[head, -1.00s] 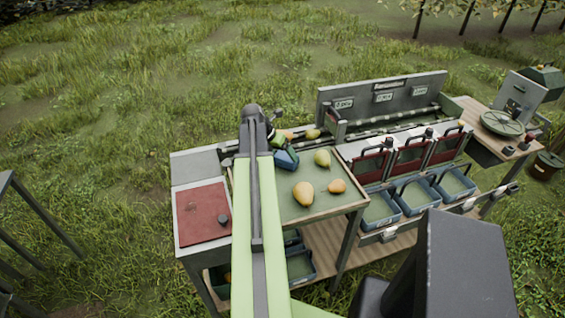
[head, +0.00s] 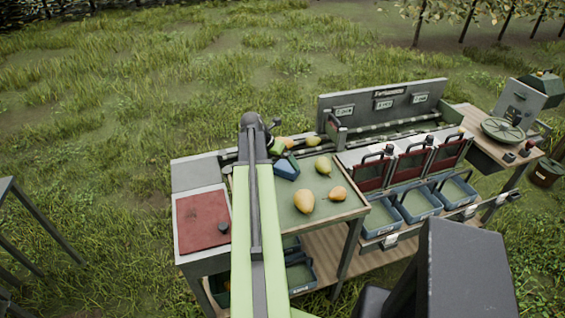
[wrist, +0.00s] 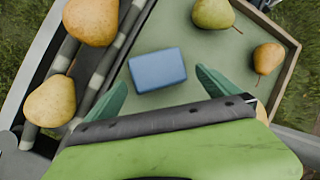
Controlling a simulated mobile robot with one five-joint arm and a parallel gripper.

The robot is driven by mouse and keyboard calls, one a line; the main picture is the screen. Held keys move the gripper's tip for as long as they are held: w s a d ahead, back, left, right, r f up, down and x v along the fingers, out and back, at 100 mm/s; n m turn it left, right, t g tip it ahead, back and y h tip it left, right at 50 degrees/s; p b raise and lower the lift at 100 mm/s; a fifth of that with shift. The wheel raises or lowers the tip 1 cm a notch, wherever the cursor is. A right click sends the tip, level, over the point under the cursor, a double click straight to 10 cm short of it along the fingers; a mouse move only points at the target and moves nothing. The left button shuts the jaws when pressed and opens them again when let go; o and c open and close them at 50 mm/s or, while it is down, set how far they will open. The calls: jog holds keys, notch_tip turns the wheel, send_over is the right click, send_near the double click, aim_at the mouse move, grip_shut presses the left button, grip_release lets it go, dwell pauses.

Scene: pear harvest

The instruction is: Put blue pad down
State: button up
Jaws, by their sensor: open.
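The blue pad (wrist: 158,70) is a small blue block lying flat on the green sorting tray in the wrist view. It also shows in the head view (head: 287,167), near the tray's back left corner. My gripper (wrist: 160,84) is open, with one green finger on either side of the pad and a gap to each. In the head view my gripper is mostly hidden behind my arm.
Several pears lie about: one on the tray near the pad (head: 323,165), a yellow one (head: 304,201), and two on the roller conveyor (wrist: 90,20) left in the wrist view. A red panel (head: 202,220) is left; blue bins (head: 418,217) stand right.

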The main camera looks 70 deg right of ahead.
jog(key=p+v, duration=0.8)
jog(key=v, duration=0.2)
jog(key=shift+r, duration=0.35)
jog(key=shift+a, duration=0.15)
jog(key=w+a+f+m+t+y, duration=0.2)
jog(key=w+a+m, duration=0.5)
jog(key=w+a, duration=1.75)
jog(key=w+a+m+t+y, duration=0.1)
jog(key=a+m, duration=0.8)
jog(key=a, duration=2.7)
jog(key=shift+w+a+f+y, duration=0.4)
jog(key=shift+w+y, duration=0.2)
jog(key=shift+w, duration=0.2)
